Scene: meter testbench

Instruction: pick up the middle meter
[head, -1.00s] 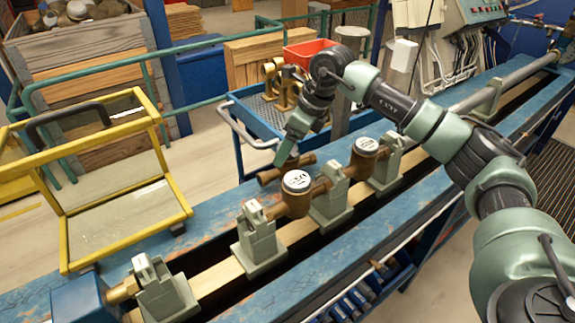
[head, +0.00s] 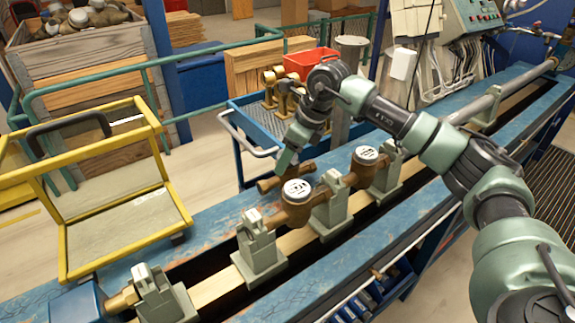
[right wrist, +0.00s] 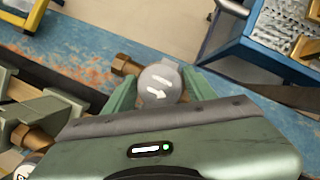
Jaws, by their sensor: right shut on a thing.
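My right gripper (head: 287,160) is beyond the row of clamps, over the blue bench top. In the right wrist view its two green fingers (right wrist: 158,88) are on either side of a meter with a round grey lid (right wrist: 160,80) and a brass pipe end. The gripper is shut on this meter. In the head view only its brass pipe (head: 285,178) shows below the fingers; whether it touches the bench is unclear. Two other brass meters with white dials, a nearer one (head: 297,191) and a farther one (head: 368,155), sit between grey clamps. My left gripper is out of view.
A grey clamp (head: 258,248) and the near end clamp (head: 160,296) have an empty gap between them. A blue trolley (head: 252,125) with brass parts and a red bin (head: 308,60) stands behind the bench. A yellow-framed cart (head: 68,235) is at the left.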

